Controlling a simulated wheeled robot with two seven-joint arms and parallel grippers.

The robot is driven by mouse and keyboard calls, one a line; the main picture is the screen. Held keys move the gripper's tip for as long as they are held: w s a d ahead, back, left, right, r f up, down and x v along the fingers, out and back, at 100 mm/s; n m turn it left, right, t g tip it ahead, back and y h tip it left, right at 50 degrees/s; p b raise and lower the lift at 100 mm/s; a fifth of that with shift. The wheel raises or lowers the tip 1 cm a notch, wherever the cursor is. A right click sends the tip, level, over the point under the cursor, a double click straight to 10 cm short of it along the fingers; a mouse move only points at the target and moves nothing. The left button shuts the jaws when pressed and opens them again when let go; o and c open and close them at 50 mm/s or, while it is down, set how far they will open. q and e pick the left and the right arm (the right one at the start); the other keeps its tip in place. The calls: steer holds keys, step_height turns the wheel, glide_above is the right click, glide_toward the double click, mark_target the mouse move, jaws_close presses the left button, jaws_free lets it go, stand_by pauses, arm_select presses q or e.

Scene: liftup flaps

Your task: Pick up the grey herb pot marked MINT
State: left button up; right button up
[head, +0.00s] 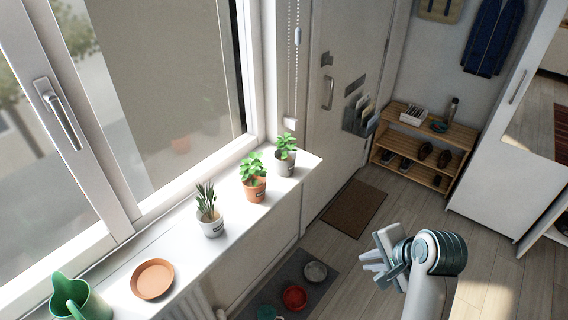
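Three potted herbs stand in a row on the white windowsill (188,254). A grey pot (284,169) with a bushy green plant stands at the far right end of the sill. A terracotta pot (254,194) with leafy green stands in the middle. A pale, whitish pot (211,228) with upright narrow leaves stands nearest. Each pot has a small dark label, too small to read here. My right gripper (373,264) is in the air to the right of the sill, well apart from the pots and apparently empty; its finger gap is unclear. My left gripper is out of view.
A terracotta saucer (152,279) and a green watering can (78,297) stand on the near sill. The window (165,80) borders the sill. Bowls lie on a floor mat (265,291) below. A wooden shoe rack (421,150) stands by the far wall.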

step_height(320, 180, down, 20)
steer(key=w+n+g+b, duration=0.1)
steer(key=w+n+b, duration=0.1)
steer(key=n+b, duration=0.15)
steer(key=s+f+n+g+h+b, duration=0.15)
steer(key=s+f, duration=0.25)
steer(key=f, duration=0.8)
steer(key=s+f+n+b, duration=0.2)
steer(key=s+f+b, duration=0.1)
steer(key=f, duration=0.9)
steer(key=s+f+n+b, duration=0.3)
steer(key=s+f+n, duration=0.1)
steer(key=s+f, duration=1.1)
steer(key=s+d+f+n+b, duration=0.1)
steer(key=s+f, duration=0.3)
steer(key=s, duration=0.3)
steer(key=s+d+f+n+g, duration=0.1)
steer(key=s+d+f+n, duration=0.1)
steer(key=s+f, duration=0.3)
steer(key=s+d+f+n+g+h+b, duration=0.1)
steer(key=s+f, duration=0.3)
steer(key=s, duration=0.6)
steer(key=shift+s+d+f+n+b, duration=0.25)
steer(key=shift+d+n+b, duration=0.15)
steer(key=shift+d, duration=0.15)
steer(key=shift+w, duration=0.1)
